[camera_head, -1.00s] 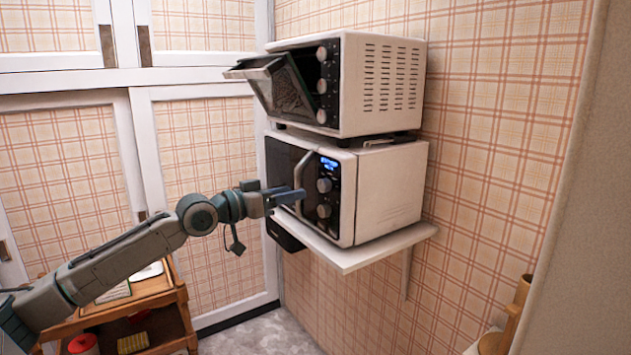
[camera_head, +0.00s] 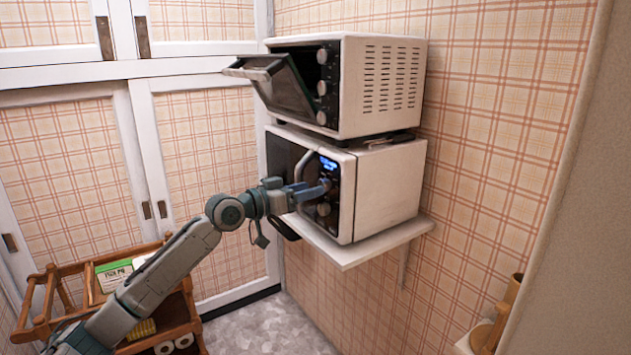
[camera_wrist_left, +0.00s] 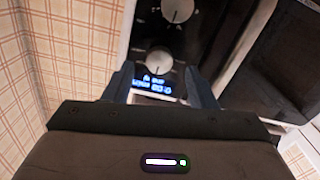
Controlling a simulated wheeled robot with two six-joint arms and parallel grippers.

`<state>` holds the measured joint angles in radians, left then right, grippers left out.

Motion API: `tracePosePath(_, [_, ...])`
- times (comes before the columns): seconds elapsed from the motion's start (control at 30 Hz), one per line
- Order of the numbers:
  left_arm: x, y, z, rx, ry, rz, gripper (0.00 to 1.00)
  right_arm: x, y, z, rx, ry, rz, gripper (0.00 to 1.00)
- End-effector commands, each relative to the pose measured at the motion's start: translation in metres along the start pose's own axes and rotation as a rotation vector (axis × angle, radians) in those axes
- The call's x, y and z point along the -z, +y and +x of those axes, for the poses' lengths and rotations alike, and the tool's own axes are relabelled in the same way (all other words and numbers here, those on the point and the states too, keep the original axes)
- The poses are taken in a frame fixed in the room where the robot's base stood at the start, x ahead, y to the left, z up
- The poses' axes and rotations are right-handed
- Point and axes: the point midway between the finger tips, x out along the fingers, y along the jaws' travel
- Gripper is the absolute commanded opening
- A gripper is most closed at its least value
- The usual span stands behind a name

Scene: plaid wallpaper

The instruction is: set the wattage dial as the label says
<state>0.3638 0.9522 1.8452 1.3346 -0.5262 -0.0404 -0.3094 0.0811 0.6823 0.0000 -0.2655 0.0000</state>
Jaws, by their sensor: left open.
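The lower white microwave (camera_head: 388,190) has a black front panel with a lit blue display (camera_head: 329,164) and two round dials. My left gripper (camera_head: 324,186) is at the panel and covers most of the upper dial. In the left wrist view, the open fingers (camera_wrist_left: 158,85) stand either side of the space before a silver dial (camera_wrist_left: 158,62); I cannot tell if they touch it. The lit display (camera_wrist_left: 154,84) shows blurred text there. The other dial (camera_wrist_left: 177,10) is farther up. A green and white printed card (camera_head: 114,275) is in the wooden cart, its text too small to read.
A white toaster oven (camera_head: 383,85) with its door (camera_head: 283,92) hanging partly open sits on the microwave. Both stand on a white wall shelf (camera_head: 345,257). The wooden cart (camera_head: 40,318) is at lower left, partly behind my arm.

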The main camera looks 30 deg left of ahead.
Motion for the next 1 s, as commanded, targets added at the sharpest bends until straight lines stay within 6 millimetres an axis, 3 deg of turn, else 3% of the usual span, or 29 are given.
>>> tracePosePath(0.3, [0.001,0.000,0.026,0.000,0.001,-0.002,0.51,-0.004,0.001,-0.013,0.000,-0.002,0.000,0.36])
tracePosePath(0.7, [-0.001,0.000,0.030,0.000,-0.002,0.000,0.51,-0.004,0.001,-0.014,0.000,-0.003,0.000,0.36])
tracePosePath(0.73, [-0.001,0.000,0.030,0.000,-0.002,0.000,0.49,-0.004,0.001,-0.014,0.000,-0.003,0.000,0.36])
tracePosePath(0.93, [-0.001,0.000,0.030,0.000,-0.002,0.000,0.10,-0.004,0.001,-0.014,0.000,-0.003,0.000,0.36])
tracePosePath(1.0, [-0.001,0.000,0.030,0.000,-0.002,0.000,0.07,-0.004,0.001,-0.014,0.000,-0.003,0.000,0.36])
